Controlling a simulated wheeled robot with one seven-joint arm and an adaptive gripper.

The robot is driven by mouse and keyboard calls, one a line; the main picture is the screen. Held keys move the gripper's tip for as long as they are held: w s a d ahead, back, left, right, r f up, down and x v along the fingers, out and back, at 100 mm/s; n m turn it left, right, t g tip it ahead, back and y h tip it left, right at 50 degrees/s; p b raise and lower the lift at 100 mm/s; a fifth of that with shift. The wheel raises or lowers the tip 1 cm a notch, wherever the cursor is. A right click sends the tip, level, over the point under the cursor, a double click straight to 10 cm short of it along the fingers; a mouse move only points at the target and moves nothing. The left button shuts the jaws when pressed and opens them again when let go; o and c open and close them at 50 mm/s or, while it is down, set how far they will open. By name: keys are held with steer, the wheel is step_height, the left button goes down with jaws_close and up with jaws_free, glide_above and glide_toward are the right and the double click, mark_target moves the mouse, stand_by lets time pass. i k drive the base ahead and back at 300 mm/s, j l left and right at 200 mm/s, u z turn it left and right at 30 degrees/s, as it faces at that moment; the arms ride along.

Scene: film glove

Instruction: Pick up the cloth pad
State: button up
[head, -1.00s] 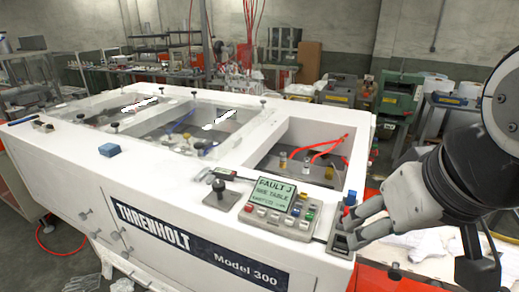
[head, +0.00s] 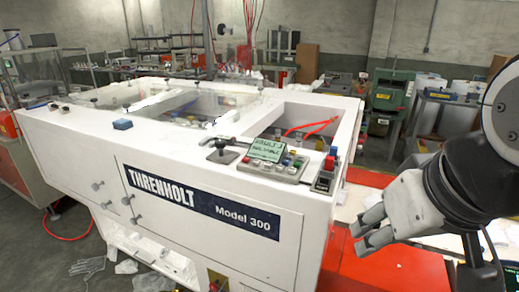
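A small blue block-shaped pad (head: 122,124) lies on the front left of the white machine's top; it may be the cloth pad, but its material is too small to tell. My gripper (head: 358,239) is at the right, in front of the machine's right end and far from the blue pad. Its two fingers point left and look apart, with nothing seen between them.
The white Threnholt machine (head: 150,235) fills the middle. A red surface (head: 400,272) lies below my gripper. A clear film glove (head: 87,267) lies on the floor.

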mark_target(123, 124)
steer(key=k+z, duration=0.15)
steer(key=z, duration=0.25)
steer(key=k+z, duration=0.15)
steer(key=z, duration=0.3)
steer(key=k+l+z, duration=0.15)
steer(key=z, duration=0.25)
steer(key=j+z, duration=0.2)
steer(key=j, duration=0.25)
steer(key=j+z, duration=0.2)
steer(key=j, duration=0.25)
steer(key=k+j+z, duration=0.15)
steer(key=j, duration=0.25)
steer(key=k+j+z, duration=0.2)
steer(key=j, duration=0.2)
steer(key=i+j, duration=0.05)
steer(key=i, duration=0.05)
